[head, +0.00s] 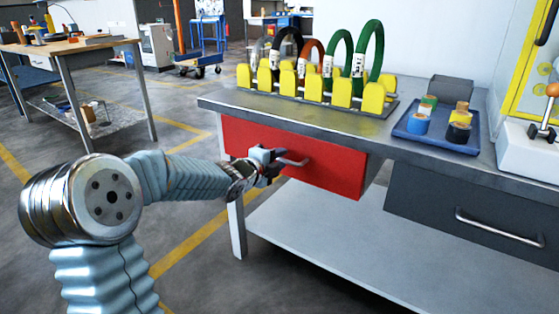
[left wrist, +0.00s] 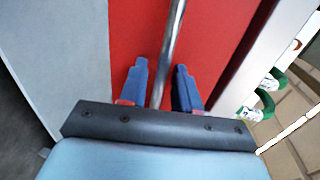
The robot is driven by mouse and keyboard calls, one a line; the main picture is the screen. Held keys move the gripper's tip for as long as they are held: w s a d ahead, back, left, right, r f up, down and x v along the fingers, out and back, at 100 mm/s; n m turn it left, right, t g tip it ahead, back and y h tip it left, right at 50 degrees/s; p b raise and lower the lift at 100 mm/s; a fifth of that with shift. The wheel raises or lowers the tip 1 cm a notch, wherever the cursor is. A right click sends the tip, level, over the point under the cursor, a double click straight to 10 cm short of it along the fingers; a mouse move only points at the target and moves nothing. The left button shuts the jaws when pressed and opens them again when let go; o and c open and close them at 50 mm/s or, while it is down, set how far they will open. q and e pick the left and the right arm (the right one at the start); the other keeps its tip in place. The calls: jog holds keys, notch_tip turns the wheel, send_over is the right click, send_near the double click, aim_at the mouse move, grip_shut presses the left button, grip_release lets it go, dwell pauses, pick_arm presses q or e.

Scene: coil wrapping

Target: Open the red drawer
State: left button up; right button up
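The red drawer (head: 330,176) is under the left part of the workbench top, and its red front also fills the middle of the left wrist view (left wrist: 135,35). I cannot tell for sure whether its front is flush with the bench. Its metal bar handle (head: 294,162) shows in the left wrist view (left wrist: 174,35) too. My left gripper (head: 277,163) is at the handle. In the left wrist view its two blue fingers (left wrist: 160,85) are apart, one on each side of the bar, with small gaps visible. My right gripper is not in view.
The workbench top (head: 300,118) carries a yellow rack (head: 342,92) with several coiled hoses and a blue tray (head: 410,137) of small parts. A dark grey drawer (head: 420,205) is to the right. A lower shelf (head: 300,235) is bare. Another table (head: 60,45) stands far left.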

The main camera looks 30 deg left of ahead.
pick_arm(q)
jog(key=shift+w, duration=0.3)
grip_shut()
jog(key=shift+f, duration=0.1)
